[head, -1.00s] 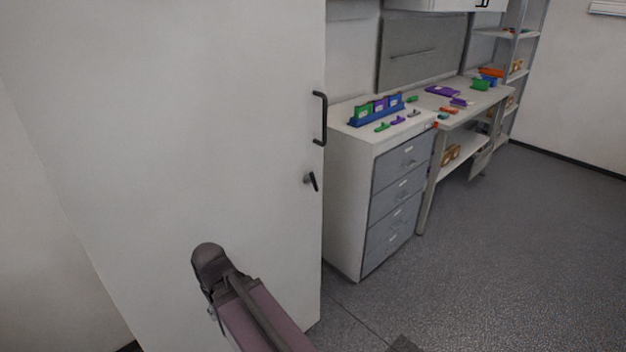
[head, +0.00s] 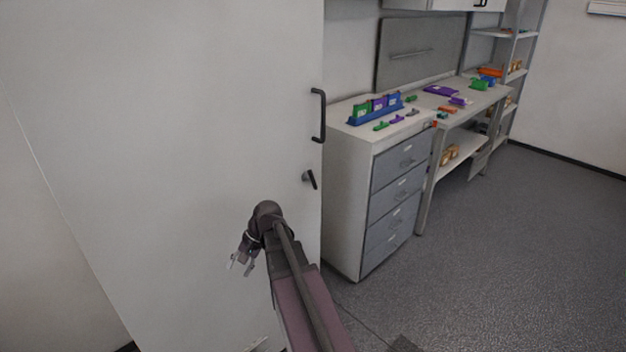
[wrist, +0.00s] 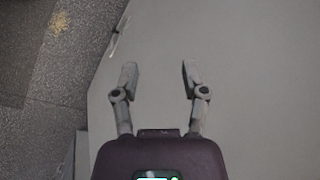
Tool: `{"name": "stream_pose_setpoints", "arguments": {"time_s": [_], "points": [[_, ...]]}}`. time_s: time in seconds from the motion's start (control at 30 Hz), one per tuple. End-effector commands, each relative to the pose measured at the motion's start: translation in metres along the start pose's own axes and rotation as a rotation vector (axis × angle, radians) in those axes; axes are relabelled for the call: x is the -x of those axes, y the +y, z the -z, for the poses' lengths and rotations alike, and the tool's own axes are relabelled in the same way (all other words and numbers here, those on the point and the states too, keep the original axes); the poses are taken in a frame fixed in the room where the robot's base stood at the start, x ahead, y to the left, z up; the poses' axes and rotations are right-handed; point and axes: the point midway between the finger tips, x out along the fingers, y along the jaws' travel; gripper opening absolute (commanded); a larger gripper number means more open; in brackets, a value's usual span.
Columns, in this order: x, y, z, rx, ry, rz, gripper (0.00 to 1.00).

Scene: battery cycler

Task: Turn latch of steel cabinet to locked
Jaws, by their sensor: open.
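The steel cabinet (head: 160,120) is a tall white box filling the left of the head view, its door closed. Its small black latch (head: 311,180) sits near the door's right edge, below a black bar handle (head: 318,116). The latch lever is tilted, slanting down to the right. My gripper (head: 240,264) is left of and below the latch in the head view, apart from it. In the wrist view my gripper (wrist: 158,75) is open and empty before the pale cabinet face (wrist: 250,80). A thin fitting shows at the face's edge there; I cannot tell which.
A grey-fronted drawer unit (head: 398,195) stands right of the cabinet with a blue rack (head: 375,112) on top. Beyond it are a workbench (head: 472,108) with coloured items and a shelf (head: 515,75). The grey floor (head: 500,260) at right is clear.

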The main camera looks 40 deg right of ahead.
Motion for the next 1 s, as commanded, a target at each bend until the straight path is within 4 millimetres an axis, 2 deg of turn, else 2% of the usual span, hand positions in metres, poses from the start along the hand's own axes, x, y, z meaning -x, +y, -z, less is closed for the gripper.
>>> {"name": "stream_pose_setpoints", "arguments": {"time_s": [0.03,0.27,0.57,0.77,1.0], "points": [[0.008,0.003,0.016,-0.057,-0.006,0.043,0.57],[0.051,0.017,0.065,-0.296,-0.058,0.241,0.57],[0.121,0.051,0.126,-0.575,-0.146,0.504,0.57],[0.177,0.085,0.162,-0.735,-0.223,0.682,0.57],[0.251,0.139,0.197,-0.890,-0.330,0.895,0.57]]}}
